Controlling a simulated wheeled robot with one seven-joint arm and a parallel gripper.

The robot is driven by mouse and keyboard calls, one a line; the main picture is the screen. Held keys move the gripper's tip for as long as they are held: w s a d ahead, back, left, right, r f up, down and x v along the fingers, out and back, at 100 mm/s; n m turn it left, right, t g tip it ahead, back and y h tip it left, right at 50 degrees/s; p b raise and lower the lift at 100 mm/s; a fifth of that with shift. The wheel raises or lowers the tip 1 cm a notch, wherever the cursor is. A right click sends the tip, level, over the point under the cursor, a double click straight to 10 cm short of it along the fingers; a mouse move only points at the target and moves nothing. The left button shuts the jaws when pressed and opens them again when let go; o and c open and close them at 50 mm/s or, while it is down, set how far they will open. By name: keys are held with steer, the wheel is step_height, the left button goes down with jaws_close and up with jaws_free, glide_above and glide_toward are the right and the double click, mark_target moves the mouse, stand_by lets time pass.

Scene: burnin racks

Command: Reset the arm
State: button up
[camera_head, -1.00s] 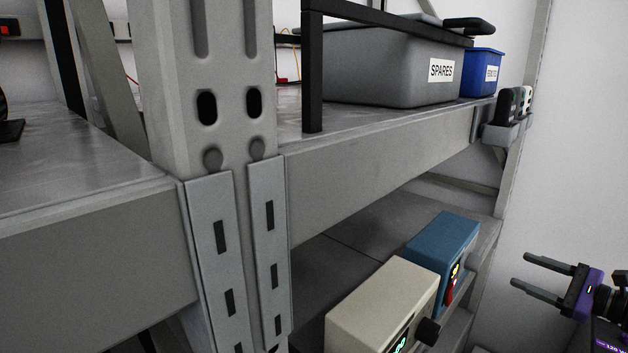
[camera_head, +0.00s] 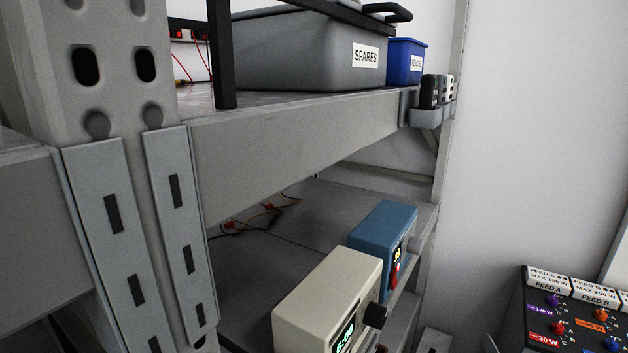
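My arm and gripper are not in view in the head view now. Whether the gripper is open or shut, or holds anything, does not show.
A grey shelf rack (camera_head: 300,140) fills the left and middle. It bears a grey SPARES bin (camera_head: 300,55), a blue bin (camera_head: 405,62), a cream instrument (camera_head: 325,290) and a blue instrument (camera_head: 380,235). A feed panel (camera_head: 570,320) stands lower right. Bare wall lies between.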

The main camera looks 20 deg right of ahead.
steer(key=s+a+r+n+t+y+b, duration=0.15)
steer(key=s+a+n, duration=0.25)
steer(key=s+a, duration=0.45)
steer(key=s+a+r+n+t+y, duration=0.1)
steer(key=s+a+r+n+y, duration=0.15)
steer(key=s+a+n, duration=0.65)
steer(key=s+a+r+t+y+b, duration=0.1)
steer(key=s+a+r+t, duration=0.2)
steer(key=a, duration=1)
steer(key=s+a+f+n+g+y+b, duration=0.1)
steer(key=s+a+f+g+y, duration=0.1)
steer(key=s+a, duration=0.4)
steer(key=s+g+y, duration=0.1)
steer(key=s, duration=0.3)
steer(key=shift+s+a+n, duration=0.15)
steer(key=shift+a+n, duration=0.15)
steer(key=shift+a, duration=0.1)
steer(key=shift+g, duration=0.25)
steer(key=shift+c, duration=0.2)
